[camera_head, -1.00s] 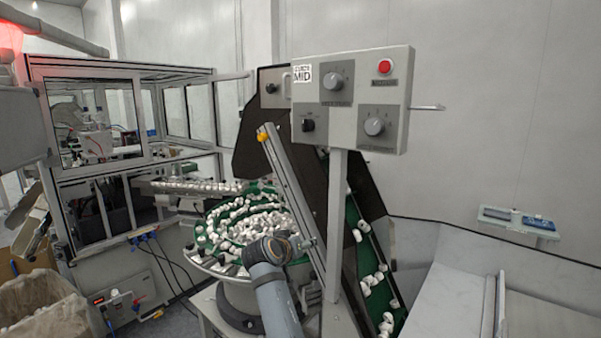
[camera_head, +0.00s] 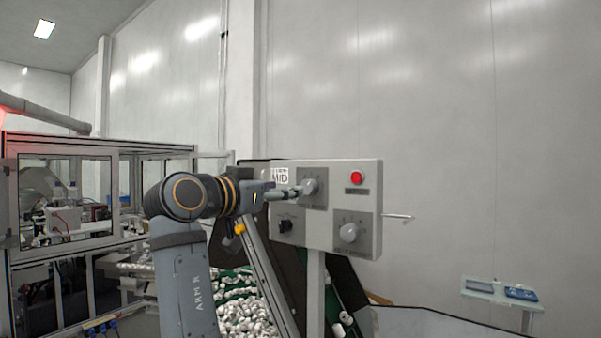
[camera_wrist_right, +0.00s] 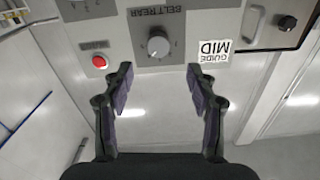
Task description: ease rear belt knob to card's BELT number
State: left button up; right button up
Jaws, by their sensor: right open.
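The rear belt knob (camera_wrist_right: 158,44) is a round grey dial on a dark plate marked BELT REAR, seen upside down in the right wrist view. In the head view this knob (camera_head: 311,187) is on the upper part of the grey control box. My right gripper (camera_wrist_right: 158,72) is open, its fingers on either side of the knob's line and apart from it in the wrist view. In the head view the gripper (camera_head: 293,191) reaches the knob from the left; contact cannot be told. The white card (camera_wrist_right: 214,50) reads GUIDE MID; no BELT number is legible. My left gripper is not in view.
A red button (camera_head: 356,178) is right of the knob on the control box (camera_head: 330,205). Below are a black switch (camera_head: 286,225) and another dial (camera_head: 349,232). A rod (camera_head: 398,216) sticks out at the right. White caps (camera_head: 245,310) lie below.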

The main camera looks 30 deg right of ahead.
aim_at(306, 186)
jog(key=p+x, duration=0.3)
jog(key=x, duration=0.5)
jog(key=shift+s+r, duration=0.1)
jog(key=shift+d, duration=0.15)
jog(key=shift+a, duration=0.2)
jog(key=shift+c, duration=0.2)
jog(key=shift+d, duration=0.1)
jog(key=c, duration=1.1)
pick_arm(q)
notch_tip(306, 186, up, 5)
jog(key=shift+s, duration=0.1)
